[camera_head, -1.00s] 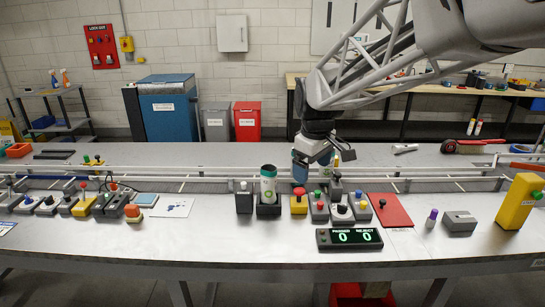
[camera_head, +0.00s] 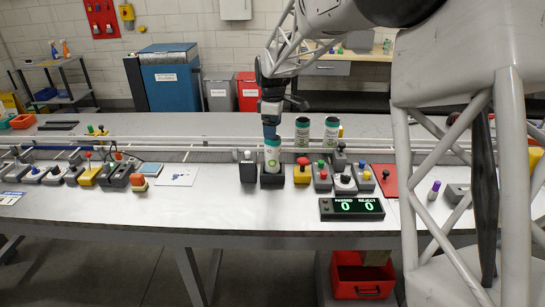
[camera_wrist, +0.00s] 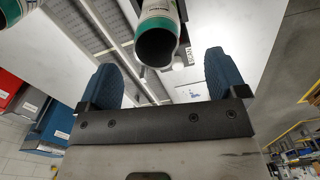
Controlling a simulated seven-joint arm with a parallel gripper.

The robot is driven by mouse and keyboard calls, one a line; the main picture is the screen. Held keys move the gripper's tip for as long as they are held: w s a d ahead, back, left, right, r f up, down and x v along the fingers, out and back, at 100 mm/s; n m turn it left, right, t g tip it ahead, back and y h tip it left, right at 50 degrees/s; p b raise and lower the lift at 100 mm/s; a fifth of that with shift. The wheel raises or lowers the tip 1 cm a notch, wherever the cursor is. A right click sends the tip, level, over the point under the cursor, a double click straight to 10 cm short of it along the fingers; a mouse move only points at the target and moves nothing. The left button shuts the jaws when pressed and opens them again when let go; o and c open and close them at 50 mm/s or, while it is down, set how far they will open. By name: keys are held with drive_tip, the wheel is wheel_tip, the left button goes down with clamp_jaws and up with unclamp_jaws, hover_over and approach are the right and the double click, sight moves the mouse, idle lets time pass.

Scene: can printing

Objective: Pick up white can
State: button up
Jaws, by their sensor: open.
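The white can (camera_head: 272,158) with green bands stands upright in a black holder (camera_head: 272,181) on the bench in the head view. My gripper (camera_head: 270,132) is just above it, fingers pointing down, and overlaps the can's top edge in that view. In the wrist view my gripper (camera_wrist: 159,62) has its two blue fingers wide apart with nothing between their pads. The can (camera_wrist: 176,7) shows its open dark mouth just beyond the fingertips, roughly centred between them. Contact between the fingers and the can does not show.
Two similar cans (camera_head: 302,133) (camera_head: 331,133) stand behind, to the right. A black device (camera_head: 248,168) stands close left of the holder. Button boxes (camera_head: 321,177) and a counter display (camera_head: 352,208) are to the right. The bench (camera_head: 215,210) is clear at front left.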

sight(272, 146)
drive_tip(key=shift+w+f, duration=0.1)
idle(0.3)
drive_tip(key=shift+f, duration=1.25)
drive_tip(key=shift+f, duration=0.1)
drive_tip(key=shift+f, duration=2.5)
drive_tip(key=shift+c, duration=0.2)
drive_tip(key=c, duration=1)
drive_tip(key=shift+r, duration=0.1)
